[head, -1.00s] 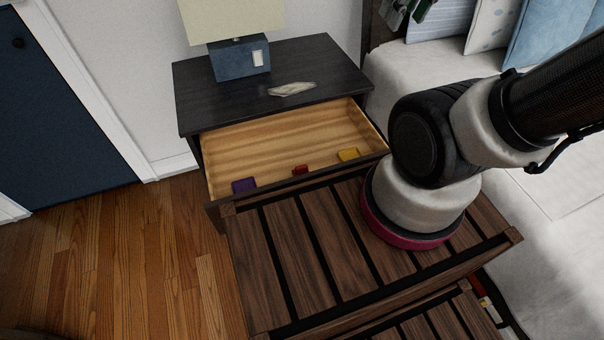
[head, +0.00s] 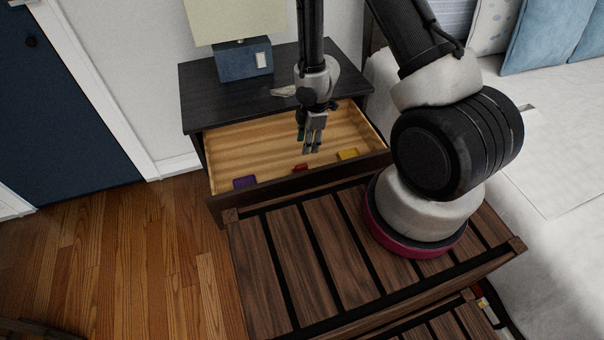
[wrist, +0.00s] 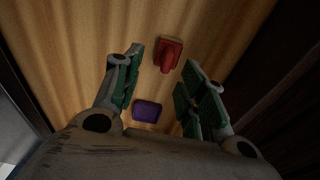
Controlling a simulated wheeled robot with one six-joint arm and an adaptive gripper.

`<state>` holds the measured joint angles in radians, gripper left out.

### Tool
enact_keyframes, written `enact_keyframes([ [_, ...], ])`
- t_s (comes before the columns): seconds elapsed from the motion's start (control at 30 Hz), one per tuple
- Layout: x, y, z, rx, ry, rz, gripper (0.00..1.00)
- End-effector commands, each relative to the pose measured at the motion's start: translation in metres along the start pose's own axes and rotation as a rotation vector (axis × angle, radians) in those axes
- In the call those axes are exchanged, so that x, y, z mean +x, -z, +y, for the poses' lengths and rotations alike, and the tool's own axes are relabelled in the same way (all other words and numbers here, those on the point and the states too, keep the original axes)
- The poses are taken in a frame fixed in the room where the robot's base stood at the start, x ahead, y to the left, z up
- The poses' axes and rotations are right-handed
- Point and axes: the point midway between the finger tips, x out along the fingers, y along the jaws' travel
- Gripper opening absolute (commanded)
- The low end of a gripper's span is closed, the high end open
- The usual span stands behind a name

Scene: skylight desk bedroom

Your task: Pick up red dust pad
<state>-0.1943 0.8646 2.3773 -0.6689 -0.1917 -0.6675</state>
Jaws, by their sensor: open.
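The red dust pad (head: 300,168) lies in the open drawer, close to the drawer's front wall. In the wrist view the red dust pad (wrist: 168,55) shows a raised grip on its flat base, just beyond the gap between the fingertips. My gripper (head: 313,148) points down over the drawer, above and a little to the right of the pad. In the wrist view my gripper (wrist: 165,75) is open, with green finger pads apart and nothing between them. The drawer (head: 230,153) has a light wood inside.
A purple block (head: 245,182) lies left of the pad and also shows in the wrist view (wrist: 147,110). A yellow block (head: 348,154) lies to the right. The dark drawer front (head: 290,184) and nightstand top (head: 215,101) border the space. A lamp (head: 243,60) stands on top.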

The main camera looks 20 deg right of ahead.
Motion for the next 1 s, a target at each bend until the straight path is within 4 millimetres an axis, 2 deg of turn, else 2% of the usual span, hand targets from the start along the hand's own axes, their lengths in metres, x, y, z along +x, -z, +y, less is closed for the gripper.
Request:
enact_keyframes([
  [0.03, 0.011, 0.002, -0.007, -0.020, 0.016, 0.009, 0.41],
  [0.13, 0.024, 0.005, -0.012, -0.044, 0.027, 0.023, 0.41],
  [0.37, 0.051, 0.008, -0.013, -0.046, 0.029, 0.025, 0.41],
  [0.63, 0.091, 0.015, -0.016, -0.046, 0.029, 0.024, 0.41],
  [0.77, 0.099, 0.014, -0.016, -0.044, 0.028, 0.023, 0.41],
  [0.97, 0.100, 0.014, -0.016, -0.044, 0.027, 0.023, 0.41],
  [1.0, 0.100, 0.014, -0.016, -0.044, 0.027, 0.023, 0.36],
])
